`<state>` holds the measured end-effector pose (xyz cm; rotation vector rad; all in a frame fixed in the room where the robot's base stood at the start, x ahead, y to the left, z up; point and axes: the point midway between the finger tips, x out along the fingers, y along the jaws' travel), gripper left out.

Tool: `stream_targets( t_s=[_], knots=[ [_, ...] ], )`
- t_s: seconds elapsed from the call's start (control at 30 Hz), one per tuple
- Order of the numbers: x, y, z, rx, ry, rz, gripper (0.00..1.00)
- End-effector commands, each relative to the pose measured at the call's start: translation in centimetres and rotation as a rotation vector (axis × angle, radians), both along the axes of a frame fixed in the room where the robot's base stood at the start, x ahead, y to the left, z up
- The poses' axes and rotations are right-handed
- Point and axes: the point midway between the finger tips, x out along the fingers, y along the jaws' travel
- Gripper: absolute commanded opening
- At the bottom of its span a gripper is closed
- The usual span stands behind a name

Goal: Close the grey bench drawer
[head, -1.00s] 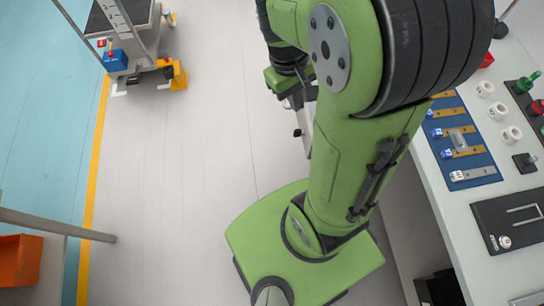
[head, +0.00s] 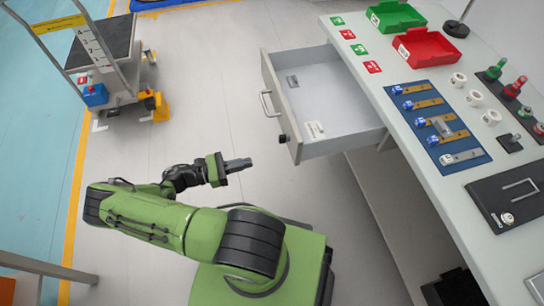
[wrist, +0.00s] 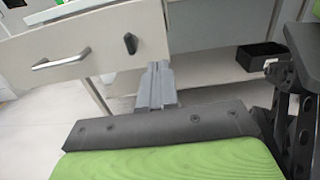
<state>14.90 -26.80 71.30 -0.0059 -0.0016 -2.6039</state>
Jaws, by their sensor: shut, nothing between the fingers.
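The grey bench drawer (head: 334,102) stands pulled out from the bench in the head view. Its front panel (head: 281,108) carries a bar handle (head: 267,104) and a dark knob (head: 283,138). A small white label lies inside the drawer. My gripper (head: 250,163) is shut and empty, left of and below the near end of the drawer front, apart from it in the head view. In the wrist view the drawer front (wrist: 98,55) fills the upper left, with its handle (wrist: 62,60), and my gripper's fingertips (wrist: 158,66) show just below the dark knob (wrist: 130,43).
A trolley (head: 105,55) stands at the back left. The floor left of the drawer is clear.

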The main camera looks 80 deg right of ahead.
Motion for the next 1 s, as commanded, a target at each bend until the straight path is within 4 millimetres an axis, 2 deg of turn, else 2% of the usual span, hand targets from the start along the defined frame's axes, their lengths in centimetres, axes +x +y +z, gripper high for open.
stream_targets(
  t_s=[0.4,0.6,0.73,1.0],
  knots=[
    [-7.7,-4.3,0.0,0.001,0.0,-0.008,0.0],
    [-10.6,-6.1,0.0,0.002,-0.001,-0.005,0.0],
    [-11.4,-6.6,0.0,0.002,-0.002,-0.004,0.0],
    [-11.5,-6.7,0.1,0.002,-0.003,-0.003,0.0]
  ],
)
